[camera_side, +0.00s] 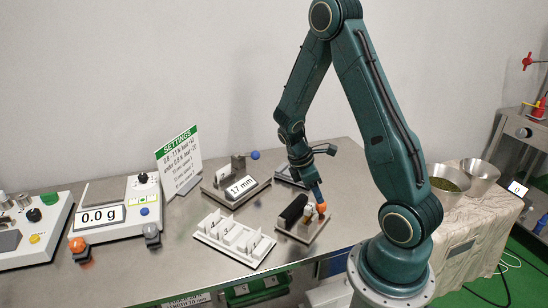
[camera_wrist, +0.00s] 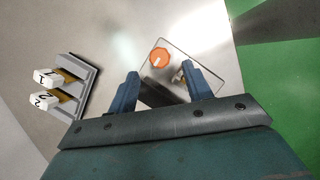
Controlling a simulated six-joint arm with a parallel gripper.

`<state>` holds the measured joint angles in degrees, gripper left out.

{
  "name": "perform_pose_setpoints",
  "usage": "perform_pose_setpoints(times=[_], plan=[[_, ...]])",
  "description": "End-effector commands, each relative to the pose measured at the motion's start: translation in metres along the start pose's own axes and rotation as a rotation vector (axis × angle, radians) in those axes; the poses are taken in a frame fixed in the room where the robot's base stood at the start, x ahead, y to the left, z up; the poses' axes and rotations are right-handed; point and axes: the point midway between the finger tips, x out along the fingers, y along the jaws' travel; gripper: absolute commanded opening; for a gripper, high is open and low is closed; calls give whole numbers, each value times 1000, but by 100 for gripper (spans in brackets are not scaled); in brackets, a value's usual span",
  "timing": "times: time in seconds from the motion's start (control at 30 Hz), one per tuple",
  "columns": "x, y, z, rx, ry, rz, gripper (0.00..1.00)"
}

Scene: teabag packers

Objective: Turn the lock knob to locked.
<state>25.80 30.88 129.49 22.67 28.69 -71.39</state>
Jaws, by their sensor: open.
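An orange round knob (camera_wrist: 159,57) with a short white line on its top sits on a small plate (camera_wrist: 206,66) in the wrist view. The line runs from the knob's middle toward the lower left. In the side view the same knob (camera_side: 321,208) shows at the tip of my gripper (camera_side: 317,198), on a small fixture with a black roller (camera_side: 292,211). My gripper (camera_wrist: 161,72) is open in the wrist view, with one blue finger on each side and the knob just beyond the fingertips, between their lines. I cannot tell whether they touch. No lock wording is readable.
A white slotted tray (camera_side: 235,238) stands left of the fixture. A station reading 17 mm (camera_side: 241,186) stands behind. A scale reading 0.0 g (camera_side: 99,217) is further left. The wrist view shows a rack with tags (camera_wrist: 75,87) at left. The table edge is near the fixture.

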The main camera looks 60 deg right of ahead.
Motion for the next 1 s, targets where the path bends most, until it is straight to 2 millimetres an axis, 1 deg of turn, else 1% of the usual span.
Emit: perform_pose_setpoints(times=[0.03, 0.2, 0.4, 0.6, 0.87, 0.9, 0.97, 1.0], plan=[[8, 0, 0, 0, -2, -3, 50], [29, -1, 0, -1, -1, -4, 50], [46, 0, 0, -1, 0, -2, 50], [54, 0, 0, 0, 1, 0, 50], [54, 0, 0, 0, 1, 0, 50], [54, 0, 0, 0, 1, 0, 48], [54, 0, 0, 0, 1, 0, 36], [54, 0, 0, 0, 1, 0, 28]])
